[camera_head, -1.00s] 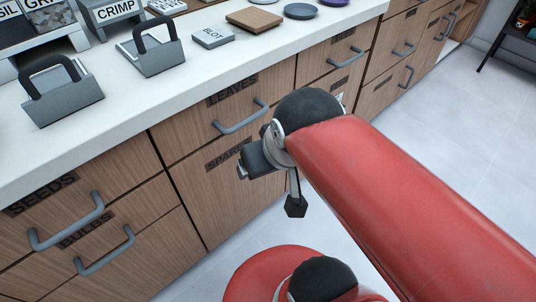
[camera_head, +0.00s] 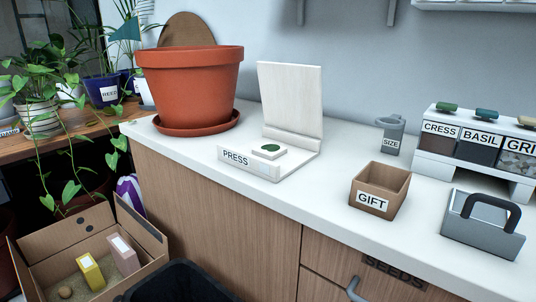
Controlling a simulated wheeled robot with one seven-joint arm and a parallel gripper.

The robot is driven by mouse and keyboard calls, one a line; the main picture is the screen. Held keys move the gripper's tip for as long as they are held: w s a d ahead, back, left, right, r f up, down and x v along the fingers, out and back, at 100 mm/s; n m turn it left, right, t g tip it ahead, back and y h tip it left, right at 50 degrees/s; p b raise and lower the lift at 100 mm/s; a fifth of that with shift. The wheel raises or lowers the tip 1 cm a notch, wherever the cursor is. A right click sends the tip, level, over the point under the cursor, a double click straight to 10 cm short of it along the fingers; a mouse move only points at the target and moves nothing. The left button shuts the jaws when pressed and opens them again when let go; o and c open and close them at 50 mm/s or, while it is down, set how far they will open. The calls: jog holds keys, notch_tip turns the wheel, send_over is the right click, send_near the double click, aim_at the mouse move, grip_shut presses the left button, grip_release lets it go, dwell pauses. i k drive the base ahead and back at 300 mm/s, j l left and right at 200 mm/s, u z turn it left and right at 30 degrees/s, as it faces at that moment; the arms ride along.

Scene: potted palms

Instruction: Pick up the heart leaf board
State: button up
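A small white board with a dark green leaf on it (camera_head: 269,151) lies on the white base of a stand labelled PRESS (camera_head: 235,158). Whether the leaf is heart-shaped is too small to tell for sure. A tall white panel (camera_head: 291,98) stands upright behind the board. My gripper is not in the current head view.
A large terracotta pot (camera_head: 190,88) stands left of the press on the white counter (camera_head: 340,165). Right of it are a GIFT box (camera_head: 380,190), a SIZE holder (camera_head: 393,135) and a grey handled caddy (camera_head: 482,228). An open cardboard box (camera_head: 40,262) sits low at left.

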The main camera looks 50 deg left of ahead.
aim_at(270, 151)
jog(key=u, duration=2.1)
